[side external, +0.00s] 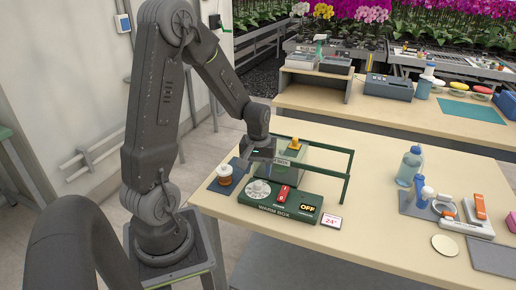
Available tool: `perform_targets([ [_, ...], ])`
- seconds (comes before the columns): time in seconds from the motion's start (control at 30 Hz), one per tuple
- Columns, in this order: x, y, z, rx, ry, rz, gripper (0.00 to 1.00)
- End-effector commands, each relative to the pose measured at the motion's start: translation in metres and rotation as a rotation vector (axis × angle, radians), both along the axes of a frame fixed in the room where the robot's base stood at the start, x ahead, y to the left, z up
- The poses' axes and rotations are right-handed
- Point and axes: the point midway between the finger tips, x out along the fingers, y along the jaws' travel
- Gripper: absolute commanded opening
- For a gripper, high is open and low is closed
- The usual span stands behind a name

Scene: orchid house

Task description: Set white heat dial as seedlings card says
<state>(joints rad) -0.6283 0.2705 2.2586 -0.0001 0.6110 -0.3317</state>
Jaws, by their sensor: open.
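The white dial (258,189) sits on the left of a dark green box (262,208) whose front reads "WARM BOX". Its pointer setting is too small to read. The box also carries a red switch (283,192) and a small display (307,208) that reads "OFF". A small white card (331,221) at the box's right end shows "24" with a degree mark in red; its other print is unreadable. My gripper (262,162) is open, points down and appears above and behind the dial, apart from it. Its fingers are small and partly unclear.
A green frame (347,178) stands behind the box, around a clear case with a yellow top (294,143). Bottles (410,165) and small tools are at right. The table between is clear.

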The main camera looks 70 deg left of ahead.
Motion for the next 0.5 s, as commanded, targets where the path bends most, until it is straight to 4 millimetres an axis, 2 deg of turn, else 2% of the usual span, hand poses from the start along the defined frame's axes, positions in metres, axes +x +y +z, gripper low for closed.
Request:
perform_targets([
  [0.1, 0.001, 0.001, 0.030, 0.005, -0.007, 0.000, 0.53],
  [0.23, 0.000, 0.000, 0.056, 0.004, -0.005, 0.000, 0.53],
  [0.4, 0.000, 0.000, 0.078, 0.001, -0.002, 0.000, 0.53],
  [0.5, 0.000, 0.000, 0.085, 0.001, -0.001, 0.000, 0.53],
])
